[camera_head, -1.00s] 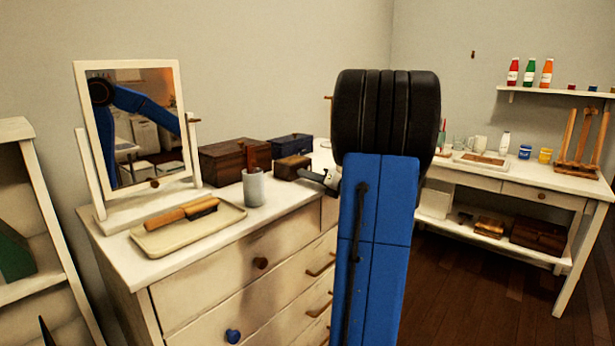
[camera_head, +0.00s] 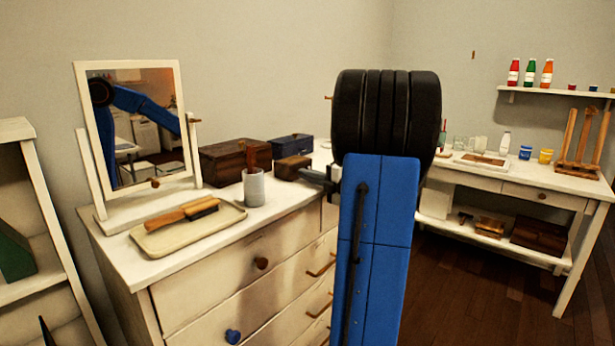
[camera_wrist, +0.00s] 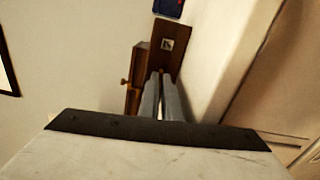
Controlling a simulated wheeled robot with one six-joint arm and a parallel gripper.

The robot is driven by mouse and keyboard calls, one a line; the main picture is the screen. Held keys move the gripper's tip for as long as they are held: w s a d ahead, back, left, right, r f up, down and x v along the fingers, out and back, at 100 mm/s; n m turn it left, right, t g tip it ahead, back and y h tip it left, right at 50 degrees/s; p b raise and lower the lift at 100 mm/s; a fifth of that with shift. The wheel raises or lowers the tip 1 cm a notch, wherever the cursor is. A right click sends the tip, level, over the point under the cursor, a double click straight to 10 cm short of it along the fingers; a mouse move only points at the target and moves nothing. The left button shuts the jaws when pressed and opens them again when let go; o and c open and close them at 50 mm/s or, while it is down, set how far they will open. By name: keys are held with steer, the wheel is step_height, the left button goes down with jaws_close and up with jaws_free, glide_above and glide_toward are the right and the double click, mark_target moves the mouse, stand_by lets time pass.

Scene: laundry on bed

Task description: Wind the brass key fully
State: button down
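The brass key does not show clearly in either view. My gripper (camera_head: 315,175) reaches left from behind my forearm, its tips close to the end of a small wooden box (camera_head: 292,167) on the dresser. In the wrist view my two grey fingers (camera_wrist: 160,76) run nearly side by side, with a narrow gap. They point at a brown wooden box (camera_wrist: 172,32) with a small pale label. A brown knobbed part (camera_wrist: 124,82) shows left of the fingers. Whether the fingertips hold the key between them is hidden.
The white dresser (camera_head: 208,275) also bears a mirror (camera_head: 130,130), a tray (camera_head: 160,243) with a brush, a cup (camera_head: 254,188), a larger wooden box (camera_head: 225,162) and a blue box (camera_head: 291,146). A white table (camera_head: 500,184) stands at right.

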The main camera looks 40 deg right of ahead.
steer(key=shift+f+m, duration=0.1)
steer(key=shift+m, duration=0.5)
steer(key=c, duration=2)
jaws_free()
steer(key=s, duration=0.5)
steer(key=s+d, duration=0.1)
steer(key=s, duration=1.1)
steer(key=shift+s+d, duration=0.15)
